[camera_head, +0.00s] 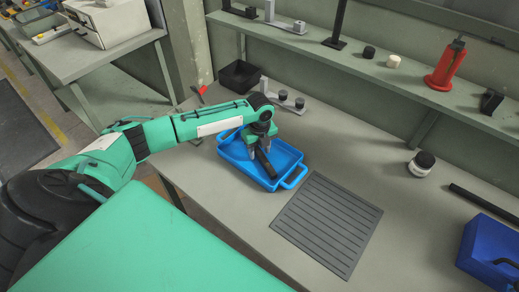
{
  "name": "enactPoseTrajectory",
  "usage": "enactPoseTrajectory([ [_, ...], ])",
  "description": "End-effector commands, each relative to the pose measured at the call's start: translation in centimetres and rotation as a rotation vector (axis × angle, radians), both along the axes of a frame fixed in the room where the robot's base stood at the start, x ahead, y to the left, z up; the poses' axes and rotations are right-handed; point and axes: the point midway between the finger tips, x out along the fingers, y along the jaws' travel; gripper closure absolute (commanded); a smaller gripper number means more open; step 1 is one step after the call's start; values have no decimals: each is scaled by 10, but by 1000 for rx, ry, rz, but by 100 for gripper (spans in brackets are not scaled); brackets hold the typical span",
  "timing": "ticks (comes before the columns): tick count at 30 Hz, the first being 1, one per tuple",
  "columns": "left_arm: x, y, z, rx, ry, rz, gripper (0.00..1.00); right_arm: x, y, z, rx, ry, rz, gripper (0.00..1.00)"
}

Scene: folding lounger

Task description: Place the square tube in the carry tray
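The blue carry tray (289,183) with two end handles sits on the workbench near its left front edge. A dark, straight bar (266,164), which looks like the square tube, lies or hangs at a slant inside the tray outline. My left gripper (261,149) points down over the tray, its fingers at the upper end of this bar. The gripper's fingers appear apart, but I cannot tell whether they touch the bar or whether it rests on the tray floor. My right gripper is not in view.
A grey ribbed mat (327,224) lies right of the tray. A black bin (240,75) and a grey bracket part (283,96) stand behind it. A jar (421,164), a dark bar (485,203) and a blue box (489,251) are at right. A shelf (390,72) runs along the back.

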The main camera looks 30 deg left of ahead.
Motion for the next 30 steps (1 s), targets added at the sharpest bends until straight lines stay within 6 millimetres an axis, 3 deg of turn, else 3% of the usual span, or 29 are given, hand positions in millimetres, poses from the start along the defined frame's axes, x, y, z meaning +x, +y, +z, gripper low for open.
enactPoseTrajectory([
  [8,1,0,6,0,-2,0,56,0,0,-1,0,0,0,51],
  [24,1,0,106,-1,-3,0,56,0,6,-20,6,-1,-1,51],
  [30,1,0,122,0,-1,1,56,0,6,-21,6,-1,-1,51],
])
